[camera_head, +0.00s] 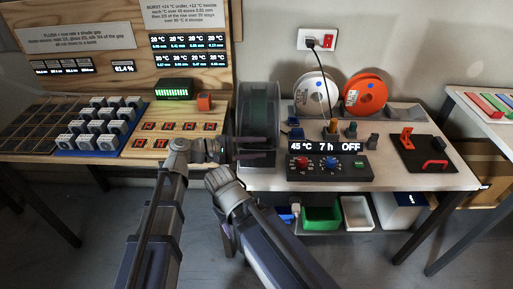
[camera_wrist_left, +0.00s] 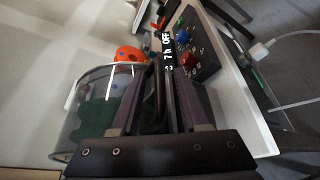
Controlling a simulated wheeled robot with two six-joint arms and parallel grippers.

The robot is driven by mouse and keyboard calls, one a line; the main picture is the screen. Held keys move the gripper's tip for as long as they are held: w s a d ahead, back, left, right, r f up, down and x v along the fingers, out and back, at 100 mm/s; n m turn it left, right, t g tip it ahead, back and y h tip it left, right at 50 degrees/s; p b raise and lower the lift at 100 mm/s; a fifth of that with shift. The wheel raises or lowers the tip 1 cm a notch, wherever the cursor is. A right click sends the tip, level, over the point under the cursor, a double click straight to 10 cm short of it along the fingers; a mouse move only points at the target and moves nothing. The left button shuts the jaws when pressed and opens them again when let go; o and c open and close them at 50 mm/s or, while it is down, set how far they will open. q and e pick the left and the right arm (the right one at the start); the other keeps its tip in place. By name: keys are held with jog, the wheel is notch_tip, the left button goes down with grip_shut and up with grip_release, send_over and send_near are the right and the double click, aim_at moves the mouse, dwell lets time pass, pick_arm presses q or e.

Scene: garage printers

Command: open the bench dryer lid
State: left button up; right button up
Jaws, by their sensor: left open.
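The bench dryer (camera_head: 258,112) is a dark, see-through drum on the left end of the white bench. Its clear, curved body fills the left of the left wrist view (camera_wrist_left: 92,105). My left gripper (camera_head: 234,150) is at the drum's lower front left. In the left wrist view its two dark fingers (camera_wrist_left: 158,108) are apart, with a dark bar (camera_wrist_left: 160,88) between them. I cannot tell whether they touch that bar. The lid looks closed, but its edge is unclear. My right arm comes in from the bottom; its fingers do not show.
A control box (camera_head: 328,163) reading "45 °C 7 h OFF" stands right of the dryer. White (camera_head: 309,94) and orange (camera_head: 365,94) spools stand behind. A black tray (camera_head: 423,153) lies to the right. The wooden bench (camera_head: 45,155) on the left holds several blocks.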

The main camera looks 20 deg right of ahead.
pick_arm(q)
grip_shut()
dwell(1.3)
